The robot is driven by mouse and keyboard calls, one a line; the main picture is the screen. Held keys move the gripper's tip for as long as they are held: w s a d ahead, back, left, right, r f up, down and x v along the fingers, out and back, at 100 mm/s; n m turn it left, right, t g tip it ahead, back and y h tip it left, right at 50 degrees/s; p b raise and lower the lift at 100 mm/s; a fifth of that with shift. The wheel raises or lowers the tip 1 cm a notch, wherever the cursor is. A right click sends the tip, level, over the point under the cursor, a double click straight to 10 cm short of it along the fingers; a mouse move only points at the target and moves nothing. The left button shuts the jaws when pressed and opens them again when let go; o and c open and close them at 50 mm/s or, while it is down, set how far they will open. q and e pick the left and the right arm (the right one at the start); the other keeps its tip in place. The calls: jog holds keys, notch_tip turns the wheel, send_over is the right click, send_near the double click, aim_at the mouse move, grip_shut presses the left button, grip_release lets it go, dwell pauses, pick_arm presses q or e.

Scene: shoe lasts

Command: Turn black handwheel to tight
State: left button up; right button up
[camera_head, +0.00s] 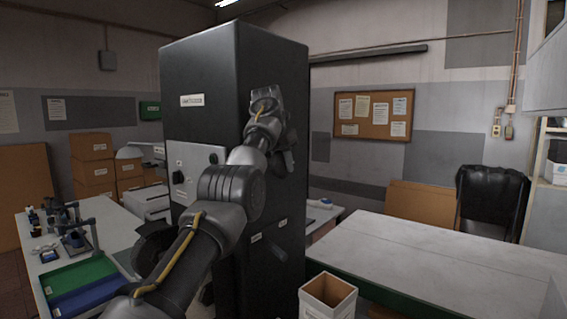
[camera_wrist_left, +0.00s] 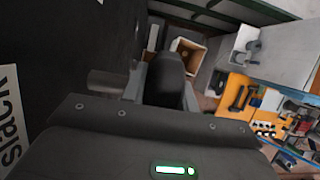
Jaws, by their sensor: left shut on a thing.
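The tall black cabinet (camera_head: 200,75) stands in the middle of the head view. My left arm reaches up to its right-hand face, and my left gripper (camera_head: 287,148) is against that face, shut on a dark part. In the left wrist view my gripper (camera_wrist_left: 165,85) points along the black face. A short dark bar (camera_wrist_left: 106,82) juts from that face to the fingers and looks like part of the black handwheel. The rest of the wheel is hidden by the hand. A white label reading "slack" (camera_wrist_left: 10,118) shows on the face. My right gripper is not in view.
A grey panel (camera_head: 208,158) with a black knob is on the cabinet's left face. A pale table (camera_head: 440,250) stands to the right, with an open box (camera_head: 327,300) before it. A bench with a green tray (camera_head: 80,272) and a blue tray is at left.

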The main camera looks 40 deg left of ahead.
pick_arm(q)
jog(key=shift+f, duration=0.1)
dwell(0.4)
jog(key=o, duration=1)
jog(key=shift+s, duration=0.1)
